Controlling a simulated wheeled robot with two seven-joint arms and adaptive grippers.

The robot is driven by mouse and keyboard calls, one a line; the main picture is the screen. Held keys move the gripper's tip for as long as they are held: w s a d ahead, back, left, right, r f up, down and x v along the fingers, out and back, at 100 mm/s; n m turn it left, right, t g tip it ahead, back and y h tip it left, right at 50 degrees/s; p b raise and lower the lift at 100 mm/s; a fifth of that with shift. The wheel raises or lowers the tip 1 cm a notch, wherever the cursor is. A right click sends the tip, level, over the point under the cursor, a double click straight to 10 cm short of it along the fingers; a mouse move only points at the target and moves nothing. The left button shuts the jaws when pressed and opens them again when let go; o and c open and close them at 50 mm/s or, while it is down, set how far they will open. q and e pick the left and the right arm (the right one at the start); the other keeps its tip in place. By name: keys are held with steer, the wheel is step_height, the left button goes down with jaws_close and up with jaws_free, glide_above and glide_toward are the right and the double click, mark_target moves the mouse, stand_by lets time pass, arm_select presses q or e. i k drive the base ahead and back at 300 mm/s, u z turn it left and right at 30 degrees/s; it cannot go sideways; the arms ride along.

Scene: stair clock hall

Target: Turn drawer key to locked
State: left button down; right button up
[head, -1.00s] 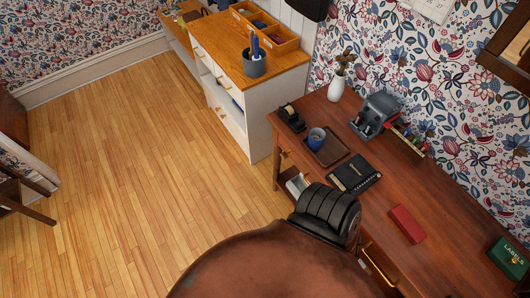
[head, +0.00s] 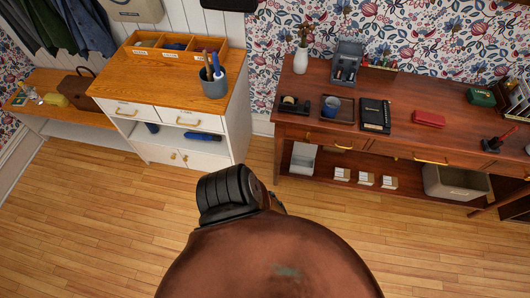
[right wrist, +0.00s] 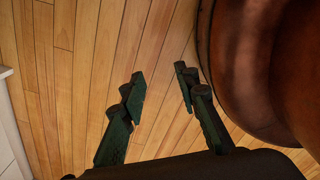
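The wooden desk (head: 455,128) stands at the right in the head view, with brass-handled drawers along its front. A small brass-coloured spot (head: 308,137) shows on the desk's left front; it is too small to tell whether it is the key. I cannot make out a key or its turn position elsewhere. My right gripper (right wrist: 159,76) is in the right wrist view, its two dark green fingers apart and empty above the wooden floor. It is not near any drawer in that view. My left gripper is in no view.
A white cabinet (head: 152,138) with a wooden top, two drawers and a pen cup (head: 214,86) stands left of the desk. A low bench (head: 72,106) is at far left. A grey bin (head: 455,183) sits on the desk's lower shelf. Floor (head: 90,215) is clear at the front left.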

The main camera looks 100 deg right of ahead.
mark_target(306, 141)
steer(key=i, duration=0.9)
steer(key=z, duration=3.4)
